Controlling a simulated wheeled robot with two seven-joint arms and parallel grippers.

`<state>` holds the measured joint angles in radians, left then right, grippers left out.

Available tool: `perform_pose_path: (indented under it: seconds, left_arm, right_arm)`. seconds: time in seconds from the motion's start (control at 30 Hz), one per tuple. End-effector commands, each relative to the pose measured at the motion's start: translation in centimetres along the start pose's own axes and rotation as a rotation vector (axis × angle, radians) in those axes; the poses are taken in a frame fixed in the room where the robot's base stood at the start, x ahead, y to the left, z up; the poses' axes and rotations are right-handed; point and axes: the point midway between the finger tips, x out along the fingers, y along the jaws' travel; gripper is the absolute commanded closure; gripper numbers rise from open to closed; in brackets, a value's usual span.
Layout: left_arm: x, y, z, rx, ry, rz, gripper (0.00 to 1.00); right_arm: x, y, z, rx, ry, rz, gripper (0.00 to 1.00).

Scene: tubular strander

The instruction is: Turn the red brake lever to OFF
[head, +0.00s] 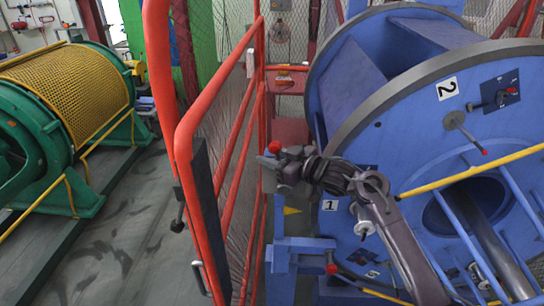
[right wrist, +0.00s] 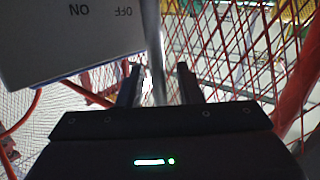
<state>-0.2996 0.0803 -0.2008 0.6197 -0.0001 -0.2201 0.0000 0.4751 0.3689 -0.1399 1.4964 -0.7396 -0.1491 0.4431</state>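A red ball knob (head: 274,147), apparently the brake lever's end, shows just above my right gripper (head: 272,168) in the head view. In the right wrist view, a grey rod (right wrist: 154,45), apparently the lever's shaft, runs down between the two dark fingers of my right gripper (right wrist: 160,85). The fingers stand apart, with a gap on each side of the rod. A pale plate (right wrist: 70,40) with upside-down ON and OFF lettering lies at upper left there. The lever's base is hidden in the head view. My left gripper is not in view.
A red mesh guard fence (head: 232,150) stands left of my right gripper. The large blue strander drum (head: 400,130) fills the right, with yellow rails (head: 470,173) before it. A green machine with a yellow mesh cover (head: 70,90) stands at left. The floor between is clear.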

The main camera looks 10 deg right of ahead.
Motion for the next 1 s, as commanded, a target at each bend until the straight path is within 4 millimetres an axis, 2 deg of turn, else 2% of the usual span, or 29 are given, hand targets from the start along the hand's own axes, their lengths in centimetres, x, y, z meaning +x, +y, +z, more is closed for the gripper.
perform_pose_path:
  seconds: [0.17,0.4,0.5,0.63,0.87,1.0]
  left_arm:
    - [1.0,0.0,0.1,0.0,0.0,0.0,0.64]
    - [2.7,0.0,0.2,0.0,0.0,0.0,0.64]
    - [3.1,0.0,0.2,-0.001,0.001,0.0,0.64]
    - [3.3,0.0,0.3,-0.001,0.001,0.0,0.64]
    - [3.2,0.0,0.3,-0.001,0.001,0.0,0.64]
    - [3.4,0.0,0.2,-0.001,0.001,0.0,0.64]
  right_arm:
    - [-1.6,0.0,0.5,-0.002,-0.001,0.001,0.68]
    - [-5.7,0.0,0.5,-0.004,-0.002,0.001,0.68]
    - [-6.9,0.1,0.3,-0.002,-0.001,0.002,0.68]
    - [-7.7,0.0,0.2,0.0,-0.002,0.0,0.68]
    - [-7.8,0.0,0.0,0.0,-0.001,0.0,0.68]
    - [-8.1,0.2,0.1,0.026,0.002,0.009,0.83]
